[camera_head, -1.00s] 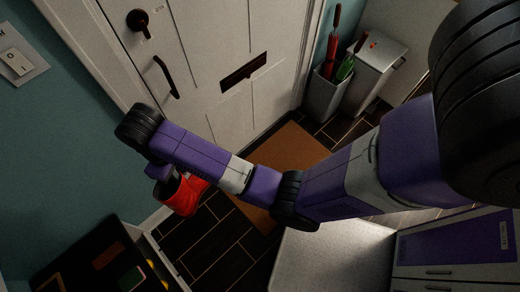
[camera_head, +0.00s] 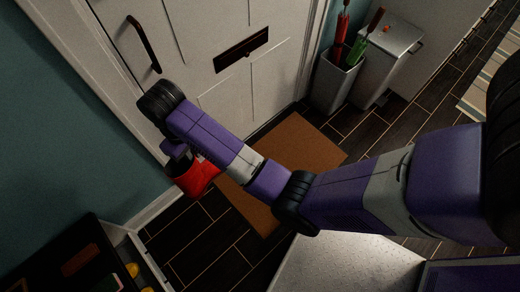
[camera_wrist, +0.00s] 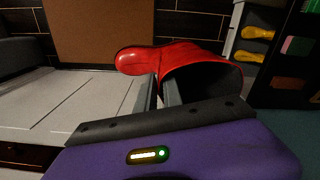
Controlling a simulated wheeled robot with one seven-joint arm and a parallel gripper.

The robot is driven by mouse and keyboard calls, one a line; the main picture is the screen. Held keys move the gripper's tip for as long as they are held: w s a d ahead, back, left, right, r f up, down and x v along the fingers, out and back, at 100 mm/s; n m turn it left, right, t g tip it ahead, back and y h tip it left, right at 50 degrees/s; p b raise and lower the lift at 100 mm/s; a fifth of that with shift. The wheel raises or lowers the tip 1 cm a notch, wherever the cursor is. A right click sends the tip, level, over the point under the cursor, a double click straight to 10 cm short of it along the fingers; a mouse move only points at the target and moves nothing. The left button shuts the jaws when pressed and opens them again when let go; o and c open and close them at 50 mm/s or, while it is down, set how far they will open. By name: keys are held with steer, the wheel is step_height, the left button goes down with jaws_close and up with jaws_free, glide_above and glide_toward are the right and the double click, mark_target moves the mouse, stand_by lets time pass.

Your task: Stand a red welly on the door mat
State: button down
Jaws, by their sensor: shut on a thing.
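The red welly (camera_head: 199,179) hangs from my gripper beside the left edge of the brown door mat (camera_head: 302,145), in the head view. In the wrist view the welly (camera_wrist: 195,57) has its dark opening towards me and its toe to the left. My gripper (camera_wrist: 160,88) is shut on the rim of its shaft. In the head view my arm hides most of the gripper. The mat (camera_wrist: 95,32) lies beyond the welly in the wrist view, bare where it shows. Whether the welly overlaps the mat's edge is unclear.
A white door (camera_head: 205,60) stands behind the mat. An open dark shelf (camera_head: 75,262) is at lower left, and a white surface (camera_head: 340,262) is in front. Dark floor shows around the mat.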

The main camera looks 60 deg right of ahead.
steer(key=w+d+f+b, duration=0.1)
steer(key=w+f+b, duration=0.1)
steer(key=f+b, duration=1.1)
steer(key=w+f+b, duration=0.3)
steer(key=f+b, duration=1)
steer(key=f, duration=0.1)
steer(key=s+d+f+m+b, duration=0.3)
steer(key=s+d+f+m, duration=1.1)
steer(key=d+f+m, duration=0.35)
steer(key=shift+m, duration=0.35)
steer(key=f+b, duration=0.5)
steer(key=b, duration=0.1)
steer(key=shift+s+d+f, duration=0.2)
steer(key=shift+d+f, duration=0.15)
steer(key=shift+f, duration=0.05)
steer(key=shift+s+a+p, duration=0.1)
steer(key=shift+p, duration=0.2)
steer(key=shift+f, duration=0.55)
